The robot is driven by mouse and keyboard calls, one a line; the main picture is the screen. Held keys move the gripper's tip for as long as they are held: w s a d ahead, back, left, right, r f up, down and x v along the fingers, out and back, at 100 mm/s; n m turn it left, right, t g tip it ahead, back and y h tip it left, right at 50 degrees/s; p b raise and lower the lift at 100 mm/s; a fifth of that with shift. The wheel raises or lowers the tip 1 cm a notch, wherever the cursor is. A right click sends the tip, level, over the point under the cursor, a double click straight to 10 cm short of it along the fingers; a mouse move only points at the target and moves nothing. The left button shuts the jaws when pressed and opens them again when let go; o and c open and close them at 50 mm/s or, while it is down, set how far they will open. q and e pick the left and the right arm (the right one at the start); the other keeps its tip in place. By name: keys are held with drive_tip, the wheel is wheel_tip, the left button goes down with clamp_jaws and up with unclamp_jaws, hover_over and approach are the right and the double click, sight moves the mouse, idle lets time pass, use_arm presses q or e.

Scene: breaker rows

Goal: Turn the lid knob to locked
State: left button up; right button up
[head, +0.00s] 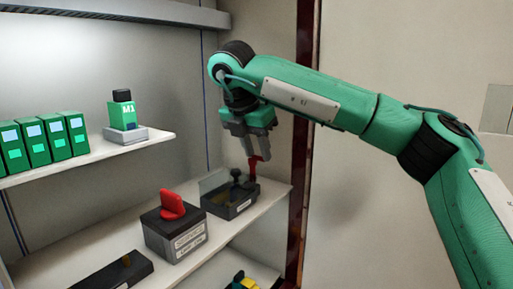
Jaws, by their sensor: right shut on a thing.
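A dark box (229,206) with a pale label sits near the right end of the lower shelf. A clear panel that looks like its lid (212,183) stands at its left side. A small black knob (236,174) shows at the box; I cannot read its setting. My right gripper (257,157) comes down from above, fingers pointing down, shut on a red piece (253,169) at the box's back right. The fingers hide its top, and I cannot tell whether it is fixed to the box. My left gripper is out of view.
A grey box (174,234) with a red handle (172,205) stands left of the dark box. A low black unit (118,273) lies farther left. Green modules (53,139) and an M1 unit (123,111) stand on the upper shelf. A dark red post (303,130) rises close to my right gripper.

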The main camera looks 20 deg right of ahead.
drive_tip(key=o, duration=1)
drive_tip(key=b+v, duration=0.1)
drive_tip(key=v, duration=1.2)
drive_tip(key=shift+a+r, duration=0.1)
drive_tip(key=shift+r, duration=0.3)
